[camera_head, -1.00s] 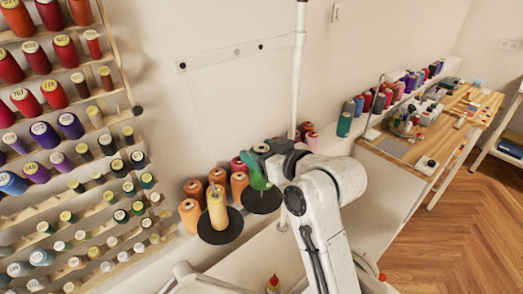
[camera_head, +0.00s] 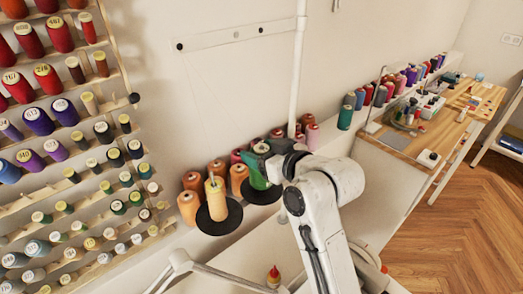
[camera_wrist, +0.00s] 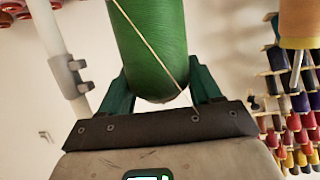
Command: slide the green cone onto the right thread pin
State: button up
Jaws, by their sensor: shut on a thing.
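The green cone (camera_head: 257,177) is in my gripper (camera_head: 262,158), over the right black disc (camera_head: 263,196) of the thread stand. It looks roughly upright in the head view. In the wrist view the green cone (camera_wrist: 150,45) fills the space between the two dark green fingers of my gripper (camera_wrist: 160,88), which are shut on its narrow end. A thread strand crosses its side. The right thread pin is hidden, so I cannot tell whether the cone is around it. A pale yellow cone (camera_head: 215,200) stands on the left pin, whose tip (camera_head: 211,177) shows above it.
Orange cones (camera_head: 190,205) stand close behind the discs. A thread rack (camera_head: 75,130) hangs on the left wall. A white vertical pole (camera_head: 300,70) rises behind my gripper. More spools line the shelf towards the wooden table (camera_head: 395,140) at the right.

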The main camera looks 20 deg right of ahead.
jog(key=shift+f+b, duration=0.4)
jog(key=shift+f, duration=0.3)
jog(key=shift+f, duration=0.15)
jog(key=o, duration=1.3)
